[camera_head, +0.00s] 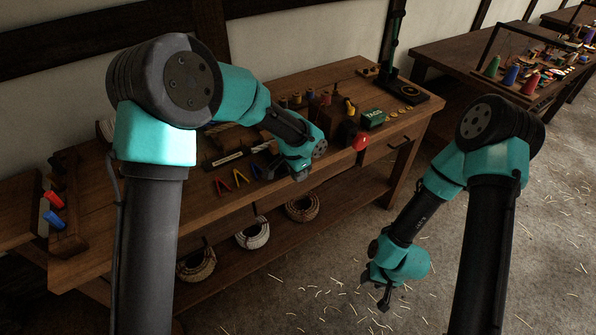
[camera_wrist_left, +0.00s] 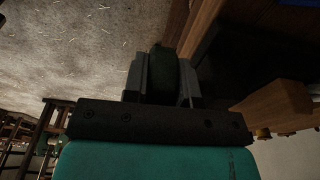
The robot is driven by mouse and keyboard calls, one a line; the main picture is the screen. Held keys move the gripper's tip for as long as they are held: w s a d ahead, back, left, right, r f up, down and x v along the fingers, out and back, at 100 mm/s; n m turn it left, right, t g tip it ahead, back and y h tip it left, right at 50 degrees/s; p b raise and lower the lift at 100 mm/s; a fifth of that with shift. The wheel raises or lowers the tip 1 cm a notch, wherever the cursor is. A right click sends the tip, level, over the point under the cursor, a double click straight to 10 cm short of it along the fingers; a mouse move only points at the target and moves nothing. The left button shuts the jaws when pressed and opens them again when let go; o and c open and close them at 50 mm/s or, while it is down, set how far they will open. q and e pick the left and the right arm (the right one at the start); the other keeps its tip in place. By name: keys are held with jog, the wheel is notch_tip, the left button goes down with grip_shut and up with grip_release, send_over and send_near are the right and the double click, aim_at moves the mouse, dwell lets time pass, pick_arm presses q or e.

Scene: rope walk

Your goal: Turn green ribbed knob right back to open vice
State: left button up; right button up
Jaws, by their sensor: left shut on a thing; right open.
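The green ribbed knob (camera_wrist_left: 163,72) shows dark and shaded in the left wrist view, between the two grey fingers of my left gripper (camera_wrist_left: 162,80). The fingers are shut on it, one on each side. In the head view the knob is hidden by my left arm, whose wrist is at the bench's front edge. I cannot make out the vice or how far its jaws are apart. My right gripper (camera_head: 384,299) is open and empty, low over the floor in front of the bench.
The wooden bench (camera_head: 215,205) carries coloured V-shaped pieces (camera_head: 231,182), a green box (camera_head: 374,119) and a red ball (camera_head: 361,141) near the front edge. Rope coils (camera_head: 252,237) lie on the lower shelf. The straw-strewn floor around my right gripper is clear.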

pick_arm(q)
jog(key=shift+t+h, duration=0.3)
jog(key=shift+h, duration=0.1)
jog(key=o, duration=0.9)
jog(key=shift+r, duration=0.1)
jog(key=v, duration=1.7)
jog(key=shift+r, duration=0.1)
